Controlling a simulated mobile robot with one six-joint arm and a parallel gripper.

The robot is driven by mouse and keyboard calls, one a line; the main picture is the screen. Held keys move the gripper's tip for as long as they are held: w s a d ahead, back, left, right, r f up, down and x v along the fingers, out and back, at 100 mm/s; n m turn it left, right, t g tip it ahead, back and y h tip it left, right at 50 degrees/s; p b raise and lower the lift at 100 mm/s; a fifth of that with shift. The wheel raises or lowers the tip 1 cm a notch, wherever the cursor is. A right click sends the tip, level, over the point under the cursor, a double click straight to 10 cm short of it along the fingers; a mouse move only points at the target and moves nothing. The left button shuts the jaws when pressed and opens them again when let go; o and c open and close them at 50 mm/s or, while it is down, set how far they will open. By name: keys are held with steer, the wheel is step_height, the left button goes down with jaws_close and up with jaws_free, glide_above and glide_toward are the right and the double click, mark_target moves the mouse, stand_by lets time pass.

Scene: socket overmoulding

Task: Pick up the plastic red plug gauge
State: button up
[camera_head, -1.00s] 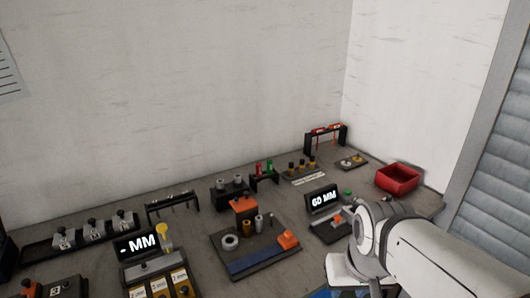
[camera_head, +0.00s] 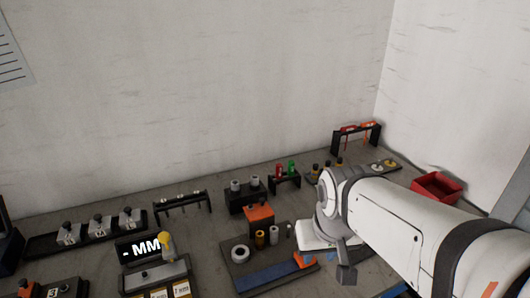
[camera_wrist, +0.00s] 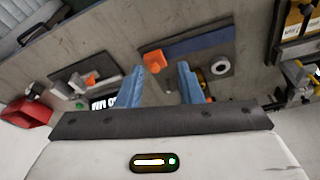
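A red plug gauge (camera_head: 280,169) stands upright in a small black rack (camera_head: 284,184) beside a green one (camera_head: 291,167), toward the back of the bench in the head view. I cannot make it out in the wrist view. My gripper (camera_wrist: 160,67) shows two blue fingers, spread apart with nothing between them. It is over the bench, facing the fixture with the blue strip. In the head view my arm reaches in from the right, to the right of and nearer than the rack, and the fingers are not clearly visible.
A red bin (camera_head: 437,187) and a rack with red-orange pieces (camera_head: 357,136) stand back right.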

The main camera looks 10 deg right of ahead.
steer(key=w+a, duration=0.1)
steer(key=w, duration=0.3)
steer(key=n+t+b, duration=0.1)
steer(key=t, duration=0.3)
glide_toward(279, 165)
steer(key=x, duration=0.3)
steer(key=shift+y, duration=0.3)
steer(key=p+x, duration=0.1)
steer(key=x, duration=0.7)
steer(key=shift+d+f, duration=0.2)
steer(key=shift+d, duration=0.05)
steer(key=shift+c, duration=0.2)
jaws_close()
